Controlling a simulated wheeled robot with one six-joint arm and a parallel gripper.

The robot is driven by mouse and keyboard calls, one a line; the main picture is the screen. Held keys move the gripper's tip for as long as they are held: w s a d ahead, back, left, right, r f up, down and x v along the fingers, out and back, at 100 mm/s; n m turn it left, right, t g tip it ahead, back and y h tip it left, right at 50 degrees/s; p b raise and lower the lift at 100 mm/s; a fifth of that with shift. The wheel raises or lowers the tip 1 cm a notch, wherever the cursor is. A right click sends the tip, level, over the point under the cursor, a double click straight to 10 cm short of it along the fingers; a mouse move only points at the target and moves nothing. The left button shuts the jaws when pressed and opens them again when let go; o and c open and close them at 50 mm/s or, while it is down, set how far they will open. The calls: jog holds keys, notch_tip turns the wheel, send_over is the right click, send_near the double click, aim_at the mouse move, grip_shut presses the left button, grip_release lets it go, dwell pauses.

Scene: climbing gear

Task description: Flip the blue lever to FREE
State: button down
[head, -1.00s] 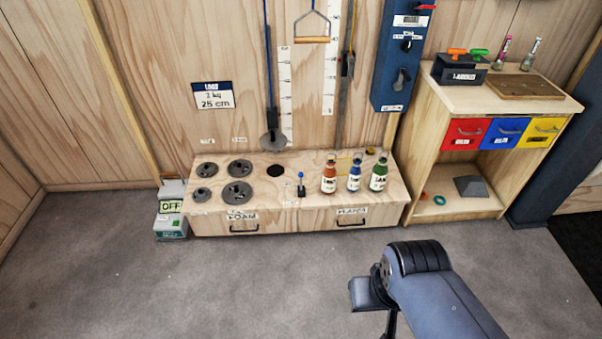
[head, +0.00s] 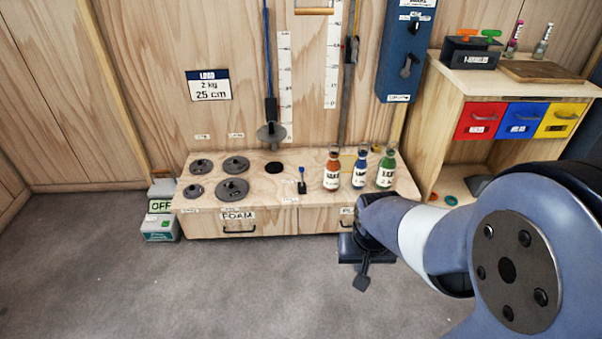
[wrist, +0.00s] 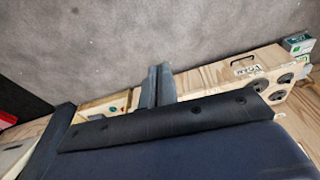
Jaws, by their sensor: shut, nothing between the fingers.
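A small lever with a blue knob (head: 301,171) stands on the top of the low wooden bench (head: 285,157), between the round hole and the bottles. Its labels are too small to read. In the head view my gripper (head: 362,282) hangs in front of the bench, low over the grey floor, right of the lever and apart from it. It is shut and empty. In the wrist view its dark fingers (wrist: 155,85) show, with part of the bench and the floor; I cannot make out the lever there.
Three bottles (head: 360,168) stand just right of the lever. Several grey weight discs (head: 232,189) lie at the bench's left. A disc hangs on a blue cord (head: 266,45). A blue wall panel (head: 405,55) and a drawer cabinet (head: 440,120) are at the right. The floor in front is clear.

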jog(key=w+f+b, duration=0.5)
jog(key=f+b, duration=0.1)
jog(key=f, duration=0.6)
jog(key=w+f+b, duration=0.5)
jog(key=f+b, duration=0.1)
jog(key=f, duration=0.6)
jog(key=shift+w+b, duration=0.4)
jog(key=shift+f, duration=0.1)
